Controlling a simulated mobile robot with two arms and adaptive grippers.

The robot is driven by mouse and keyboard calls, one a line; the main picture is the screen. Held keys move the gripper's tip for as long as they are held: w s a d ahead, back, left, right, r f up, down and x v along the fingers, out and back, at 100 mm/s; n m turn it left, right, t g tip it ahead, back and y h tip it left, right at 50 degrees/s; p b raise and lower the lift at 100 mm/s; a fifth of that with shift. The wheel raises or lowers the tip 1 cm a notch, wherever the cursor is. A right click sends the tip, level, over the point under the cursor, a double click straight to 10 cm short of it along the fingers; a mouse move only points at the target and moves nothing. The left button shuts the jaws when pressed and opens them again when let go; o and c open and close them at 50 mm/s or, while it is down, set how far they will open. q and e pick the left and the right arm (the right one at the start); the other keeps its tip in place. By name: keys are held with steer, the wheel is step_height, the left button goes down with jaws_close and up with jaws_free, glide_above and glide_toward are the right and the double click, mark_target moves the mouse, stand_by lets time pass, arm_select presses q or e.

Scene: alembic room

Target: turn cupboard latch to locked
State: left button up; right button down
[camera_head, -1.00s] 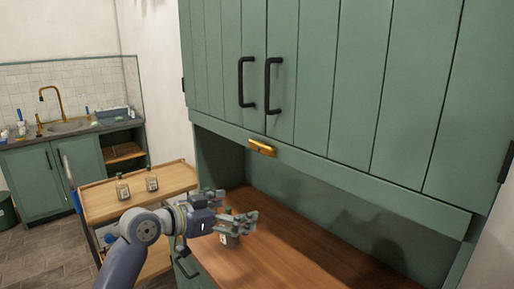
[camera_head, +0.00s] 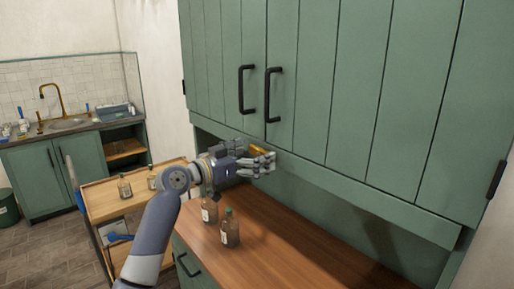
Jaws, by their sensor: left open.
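The green cupboard (camera_head: 340,80) has two plank doors with black handles. Its brass latch (camera_head: 258,149) sits on the rail below the doors, lying roughly level and partly hidden by my fingers. My left gripper (camera_head: 266,160) is open, with its fingers right at the latch. I cannot tell whether they touch it. My right gripper is not in view.
Two bottles (camera_head: 230,229) stand on the wooden counter (camera_head: 290,262) below my left arm. A wooden trolley (camera_head: 100,201) with more bottles stands to the left. A sink (camera_head: 68,124) is at the back left. The counter's right part is clear.

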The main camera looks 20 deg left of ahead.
arm_select(q)
steer(key=shift+w+d, duration=0.15)
steer(key=shift+w, duration=0.15)
steer(key=c, duration=1)
